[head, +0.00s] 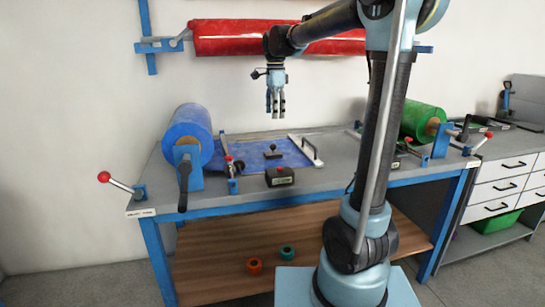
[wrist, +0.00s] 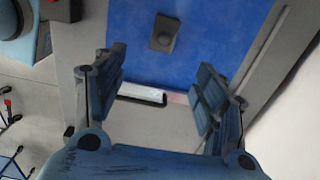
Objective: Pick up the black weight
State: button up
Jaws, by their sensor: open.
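The black weight (head: 272,152) is a small dark block with a knob on top. It stands upright on the blue sheet (head: 250,147) on the bench. In the wrist view the weight (wrist: 164,33) shows from above near the top, on the blue sheet (wrist: 205,40), beyond the gap between my fingers. My gripper (head: 276,113) hangs fingers down, well above the bench and the weight. In the wrist view my gripper (wrist: 162,75) is open, with nothing between its fingers.
A blue roll (head: 190,134) stands left of the sheet, and a green roll (head: 422,122) to the right. A white-handled bar (head: 305,150) lies right of the weight. A red roll (head: 260,38) hangs on the wall.

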send_near(273, 150)
jog(key=f, duration=0.5)
jog(key=shift+w+d+f, duration=0.1)
jog(key=shift+w+d, duration=0.1)
jog(key=shift+w, duration=0.2)
jog(key=shift+w+a+f, duration=0.1)
jog(key=shift+f, duration=1.25)
jog(key=shift+a+f, duration=0.1)
jog(key=shift+f, duration=1.25)
grip_shut()
